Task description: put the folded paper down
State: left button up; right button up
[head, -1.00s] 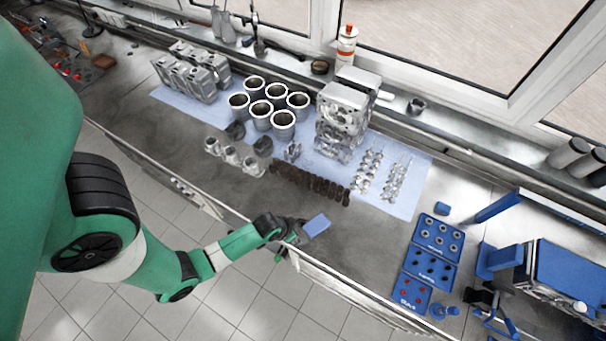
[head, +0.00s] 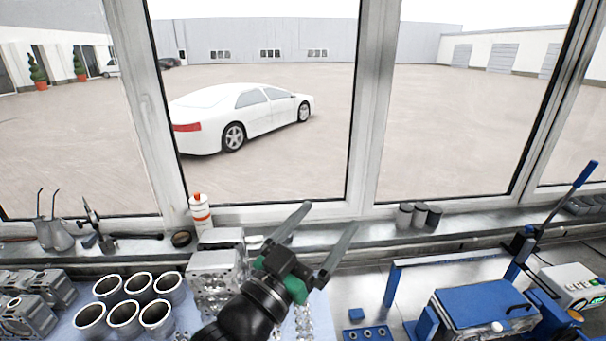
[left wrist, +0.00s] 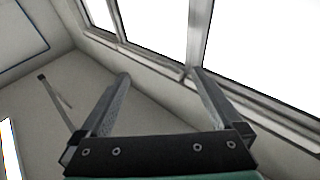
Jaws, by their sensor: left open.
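My left gripper (head: 325,225) is raised in front of the window, above the bench, with its two grey fingers spread apart. In the left wrist view its open fingers (left wrist: 158,77) have nothing between them. No folded paper shows in either view now. The front of the bench is out of the picture. My right gripper is not in view.
Grey cylinder liners (head: 123,315) and a metal engine block (head: 214,268) stand on the bench at left. A white bottle (head: 201,214) and dark cups (head: 418,215) stand by the window. A blue press (head: 485,303) is at right.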

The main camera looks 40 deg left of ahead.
pick_arm(q)
jog(key=s+d+r+t+h, duration=0.1)
jog(key=s+d+r+t, duration=0.1)
jog(key=s+r, duration=0.2)
jog(key=s+d+r+m+t+h, duration=0.1)
jog(key=s+r, duration=0.3)
jog(key=r, duration=0.6)
jog(key=s+d+r+t+h, duration=0.1)
jog(key=s+d+r+t, duration=0.2)
jog(key=r, duration=0.3)
jog(key=shift+s+d+r+m+t+h, duration=0.3)
jog(key=shift+s+r+m+h, duration=0.1)
jog(key=shift+s, duration=0.2)
